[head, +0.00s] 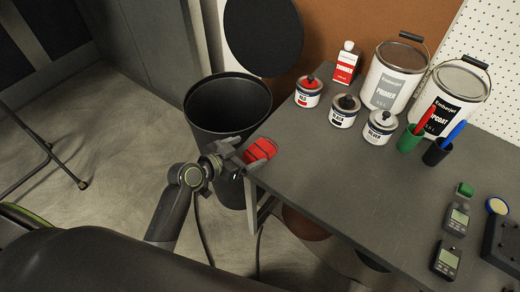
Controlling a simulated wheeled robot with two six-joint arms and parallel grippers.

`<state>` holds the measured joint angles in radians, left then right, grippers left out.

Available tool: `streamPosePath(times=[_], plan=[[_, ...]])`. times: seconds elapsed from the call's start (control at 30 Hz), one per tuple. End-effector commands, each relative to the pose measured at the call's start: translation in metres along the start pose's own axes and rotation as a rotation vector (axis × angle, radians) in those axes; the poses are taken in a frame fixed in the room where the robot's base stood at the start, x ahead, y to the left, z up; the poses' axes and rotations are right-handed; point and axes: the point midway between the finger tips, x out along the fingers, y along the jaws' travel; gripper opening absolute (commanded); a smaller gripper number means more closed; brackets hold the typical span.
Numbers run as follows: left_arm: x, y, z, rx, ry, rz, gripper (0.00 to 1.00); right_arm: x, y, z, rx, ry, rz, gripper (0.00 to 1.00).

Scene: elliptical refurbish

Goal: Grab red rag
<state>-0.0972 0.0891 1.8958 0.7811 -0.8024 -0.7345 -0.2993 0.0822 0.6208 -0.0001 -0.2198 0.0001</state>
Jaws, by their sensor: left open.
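The red rag (260,149) lies at the near left corner of the grey workbench (335,190). It is a small crumpled red bundle with dark lines across it. My left gripper (241,162) is right beside the rag, on its left and near side, at the bench edge. The gripper is open, and its fingers point toward the rag. I cannot tell whether they touch it. My right gripper is not in view.
A black bin (229,103) with a raised round lid (263,37) stands behind the gripper. Small paint tins (344,111), a thinner bottle (347,64) and large paint cans (394,77) stand along the bench's back. Meters (446,262) lie at right. The bench's middle is clear.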

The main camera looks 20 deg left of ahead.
Motion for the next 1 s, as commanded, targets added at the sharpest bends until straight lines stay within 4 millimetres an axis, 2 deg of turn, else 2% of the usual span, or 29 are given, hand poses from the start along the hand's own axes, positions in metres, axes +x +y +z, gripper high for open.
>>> streamPosePath(times=[0.17, 0.5, 0.8, 1.0], plan=[[0.010, 0.002, -0.001, -0.003, 0.001, 0.001, 0.86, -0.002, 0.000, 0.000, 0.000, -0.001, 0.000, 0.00], [0.051, 0.008, 0.001, 0.000, 0.000, 0.000, 0.86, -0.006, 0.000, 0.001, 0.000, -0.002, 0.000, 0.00], [0.055, 0.008, 0.002, 0.000, 0.000, 0.000, 0.86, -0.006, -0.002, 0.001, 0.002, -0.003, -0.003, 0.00], [0.055, 0.008, 0.002, 0.000, 0.000, 0.000, 0.61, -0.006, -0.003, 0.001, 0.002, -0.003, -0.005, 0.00]])
